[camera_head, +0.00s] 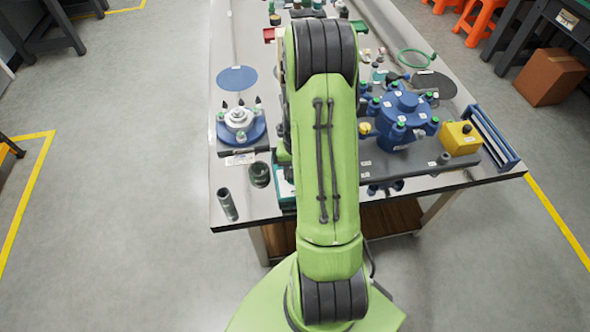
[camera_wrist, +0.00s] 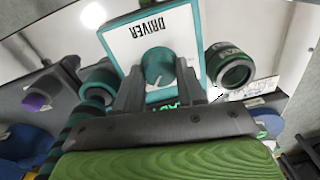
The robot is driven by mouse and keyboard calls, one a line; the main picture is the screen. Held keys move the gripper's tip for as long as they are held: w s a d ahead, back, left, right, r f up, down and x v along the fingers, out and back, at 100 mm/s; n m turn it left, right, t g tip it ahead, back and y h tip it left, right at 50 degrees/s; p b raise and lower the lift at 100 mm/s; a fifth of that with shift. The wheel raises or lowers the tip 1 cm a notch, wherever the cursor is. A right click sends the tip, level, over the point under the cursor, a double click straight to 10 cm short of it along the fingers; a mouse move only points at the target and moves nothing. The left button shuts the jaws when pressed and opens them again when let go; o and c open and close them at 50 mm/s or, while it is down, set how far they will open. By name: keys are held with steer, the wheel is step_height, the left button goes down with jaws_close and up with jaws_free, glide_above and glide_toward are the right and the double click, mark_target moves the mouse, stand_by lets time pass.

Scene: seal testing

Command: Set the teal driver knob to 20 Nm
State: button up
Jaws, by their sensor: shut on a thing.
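The driver box (camera_wrist: 148,42) has a white face with a teal rim and the word DRIVER, upside down in the wrist view. Its teal knob (camera_wrist: 157,66) sits between the two fingers of my gripper (camera_wrist: 158,82), which is shut on it. The scale marks around the knob are too small or hidden to read, so its setting cannot be told. In the head view a teal edge of the driver box (camera_head: 284,186) shows beside my green arm, which hides the knob and my gripper.
A dark green-grey cup (camera_wrist: 231,66) stands close beside the box. The head view shows a grey cylinder (camera_head: 228,204) at the table's front left, a blue flanged housing (camera_head: 400,112) and a yellow box (camera_head: 460,138) at right. Bare tabletop (camera_head: 240,184) lies front left.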

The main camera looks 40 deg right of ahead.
stand_by(0.3)
steer(key=o, duration=1.1)
steer(key=shift+c, duration=0.2)
step_height(320, 180, up, 16)
steer(key=p, duration=0.4)
steer(key=shift+s+d, duration=0.25)
steer(key=shift+f, duration=0.1)
